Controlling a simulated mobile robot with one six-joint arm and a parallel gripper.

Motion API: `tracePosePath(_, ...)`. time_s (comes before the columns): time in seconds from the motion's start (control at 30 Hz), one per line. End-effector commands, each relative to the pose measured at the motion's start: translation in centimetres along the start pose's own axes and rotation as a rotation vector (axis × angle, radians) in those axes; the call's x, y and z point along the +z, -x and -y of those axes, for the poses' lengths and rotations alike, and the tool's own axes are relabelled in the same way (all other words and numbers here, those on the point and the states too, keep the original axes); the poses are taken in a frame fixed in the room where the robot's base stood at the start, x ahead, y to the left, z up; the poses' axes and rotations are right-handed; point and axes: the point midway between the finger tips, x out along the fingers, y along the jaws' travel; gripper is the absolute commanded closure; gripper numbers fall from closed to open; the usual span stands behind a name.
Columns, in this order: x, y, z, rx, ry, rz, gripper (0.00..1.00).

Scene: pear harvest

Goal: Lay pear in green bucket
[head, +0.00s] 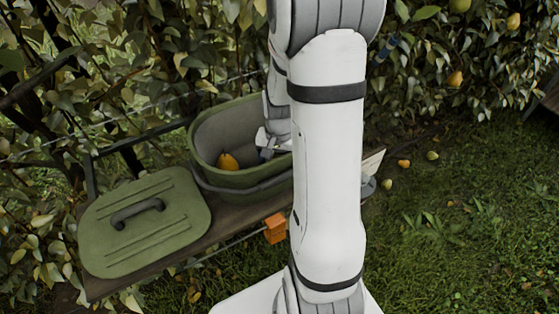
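The green bucket (205,128) stands open on a wooden bench in the head view, left of my white arm. A yellow-orange pear (228,161) shows inside it, low against the near left part of the wall. My gripper (266,152) reaches down into the right part of the bucket, to the right of this pear and apart from it in the picture. My arm covers the bucket's right side. The fingers are small and partly hidden, so I cannot tell whether they are open or hold anything.
The green lid (145,222) with a dark handle lies on the bench (215,232) left of the bucket. Pears hang in foliage at upper right, including one pear (455,79). Fallen pears, such as one (432,156), lie on the open grass (450,250).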

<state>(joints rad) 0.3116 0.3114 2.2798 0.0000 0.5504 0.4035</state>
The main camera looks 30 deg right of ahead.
Motion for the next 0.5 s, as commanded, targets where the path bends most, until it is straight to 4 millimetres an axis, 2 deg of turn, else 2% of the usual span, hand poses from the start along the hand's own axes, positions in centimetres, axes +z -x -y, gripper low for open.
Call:
tracePosePath(0.23,-0.1,0.7,0.0,-0.001,0.000,-0.003,0.23)
tracePosePath(0.5,-0.1,5.2,0.0,-0.002,0.000,-0.004,0.23)
